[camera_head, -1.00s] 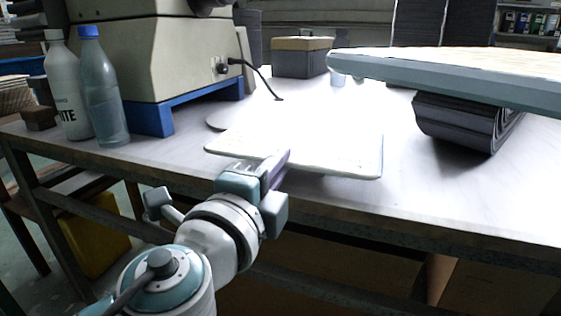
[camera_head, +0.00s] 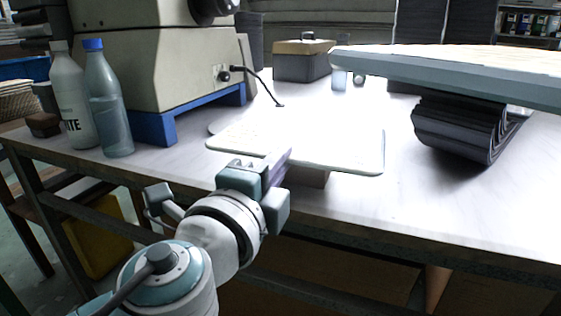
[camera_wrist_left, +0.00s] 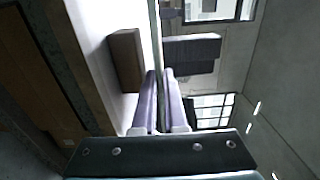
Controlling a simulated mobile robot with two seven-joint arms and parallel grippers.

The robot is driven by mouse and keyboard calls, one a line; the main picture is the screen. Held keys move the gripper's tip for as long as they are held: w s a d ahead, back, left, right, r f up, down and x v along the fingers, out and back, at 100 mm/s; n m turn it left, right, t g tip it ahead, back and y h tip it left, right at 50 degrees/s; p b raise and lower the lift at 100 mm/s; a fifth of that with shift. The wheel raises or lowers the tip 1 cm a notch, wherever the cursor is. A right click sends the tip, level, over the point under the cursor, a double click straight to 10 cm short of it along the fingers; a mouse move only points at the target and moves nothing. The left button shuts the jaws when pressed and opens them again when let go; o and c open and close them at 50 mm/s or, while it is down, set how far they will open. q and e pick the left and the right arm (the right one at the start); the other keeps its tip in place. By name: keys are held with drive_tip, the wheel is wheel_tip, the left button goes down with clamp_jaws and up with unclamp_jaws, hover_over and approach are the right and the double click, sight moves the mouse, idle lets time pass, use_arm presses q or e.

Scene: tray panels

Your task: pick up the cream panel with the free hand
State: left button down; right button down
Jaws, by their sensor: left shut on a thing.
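The cream panel (camera_head: 335,147) is a thin, pale board with rounded corners at the middle of the workbench. My left gripper (camera_head: 278,165) is shut on its front edge and holds it above a small brown block (camera_head: 310,177). In the left wrist view the panel shows edge-on (camera_wrist_left: 154,40) between the two fingers (camera_wrist_left: 160,95), with the brown block (camera_wrist_left: 126,60) beside it. Glare washes out the panel's far side. My right gripper is not in view.
A larger panel with a blue-grey edge (camera_head: 440,80) juts in from the right, over a dark ribbed bundle (camera_head: 460,127). A machine on blue feet (camera_head: 150,70), two bottles (camera_head: 107,100) and a lidded box (camera_head: 302,60) stand behind and left. The front-right workbench (camera_head: 430,205) is clear.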

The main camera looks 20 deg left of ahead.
use_arm(q)
drive_tip(key=s+r+p, duration=0.3)
drive_tip(key=s, duration=0.5)
drive_tip(key=shift+a+r+p, duration=0.15)
drive_tip(key=shift+r+p, duration=0.15)
drive_tip(key=shift+r, duration=0.1)
